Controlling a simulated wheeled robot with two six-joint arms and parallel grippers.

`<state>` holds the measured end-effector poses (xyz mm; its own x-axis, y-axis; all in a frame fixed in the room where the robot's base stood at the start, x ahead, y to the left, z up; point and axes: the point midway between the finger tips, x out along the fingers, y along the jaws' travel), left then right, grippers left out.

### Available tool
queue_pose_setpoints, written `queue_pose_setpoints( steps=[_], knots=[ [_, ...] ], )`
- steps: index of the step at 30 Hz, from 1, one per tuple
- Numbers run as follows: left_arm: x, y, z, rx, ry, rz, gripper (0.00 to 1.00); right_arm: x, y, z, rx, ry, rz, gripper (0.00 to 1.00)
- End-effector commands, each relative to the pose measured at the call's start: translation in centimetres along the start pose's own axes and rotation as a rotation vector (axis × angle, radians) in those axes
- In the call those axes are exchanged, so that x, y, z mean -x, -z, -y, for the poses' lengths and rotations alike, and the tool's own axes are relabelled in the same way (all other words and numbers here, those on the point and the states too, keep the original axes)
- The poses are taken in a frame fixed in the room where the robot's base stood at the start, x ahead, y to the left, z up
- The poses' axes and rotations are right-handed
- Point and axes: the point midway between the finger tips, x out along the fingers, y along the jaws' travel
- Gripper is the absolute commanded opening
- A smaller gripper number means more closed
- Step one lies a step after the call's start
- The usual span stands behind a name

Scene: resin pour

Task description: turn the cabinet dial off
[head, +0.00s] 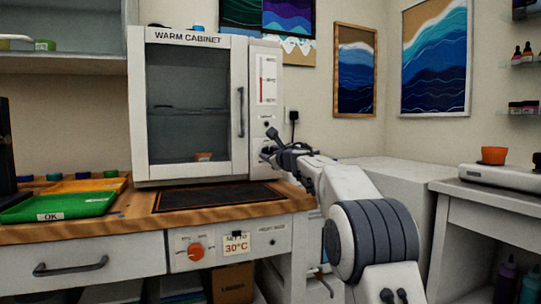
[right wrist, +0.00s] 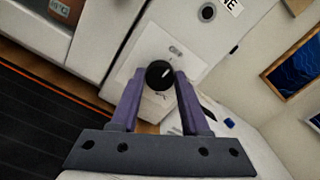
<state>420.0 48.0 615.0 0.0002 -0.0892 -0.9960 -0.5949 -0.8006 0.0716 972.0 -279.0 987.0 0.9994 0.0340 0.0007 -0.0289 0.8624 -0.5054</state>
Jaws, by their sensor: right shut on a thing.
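The white warm cabinet (head: 188,38) stands at the back of the bench with its glass door closed. A narrow control panel (head: 265,60) with a red-marked gauge runs down its right side. In the right wrist view the round black dial (right wrist: 159,75) sits on a pale plate low on the panel, its white mark slanting toward the upper right. My right gripper (head: 270,149) is at the panel's lower part, and in the wrist view its two fingers (right wrist: 158,82) are shut on the dial. In the head view the gripper mostly hides the dial. My left gripper is not in view.
A dark mat (head: 215,196) lies on the wooden bench before the cabinet. A green tray (head: 60,207) labelled OK is at the left. An orange knob (head: 195,251) is on the bench front. A small orange cup (head: 203,156) is inside the cabinet.

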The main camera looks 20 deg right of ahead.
Motion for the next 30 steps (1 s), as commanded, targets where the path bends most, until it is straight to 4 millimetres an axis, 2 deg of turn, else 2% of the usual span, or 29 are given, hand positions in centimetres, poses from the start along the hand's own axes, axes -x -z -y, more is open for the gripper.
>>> queue_pose_setpoints(
  steps=[13,14,15,16,26,30],
  knots=[
    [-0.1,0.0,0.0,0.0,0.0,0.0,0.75,-0.1,0.2,-0.3,0.009,-0.006,-0.002,0.0],
    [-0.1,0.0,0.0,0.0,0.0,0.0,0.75,-0.1,0.2,-0.3,0.009,-0.006,-0.002,0.53],
    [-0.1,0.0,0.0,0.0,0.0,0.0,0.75,-0.1,0.2,-0.3,0.009,-0.006,-0.002,0.68],
    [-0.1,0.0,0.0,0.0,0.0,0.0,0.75,-0.1,0.2,-0.2,0.009,-0.005,-0.002,0.76],
    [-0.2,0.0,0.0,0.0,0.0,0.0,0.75,0.1,0.1,-0.1,0.009,-0.001,-0.001,0.76],
    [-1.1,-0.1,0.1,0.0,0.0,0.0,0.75,1.3,0.2,-0.1,0.008,0.0,0.0,0.76]
  ],
)
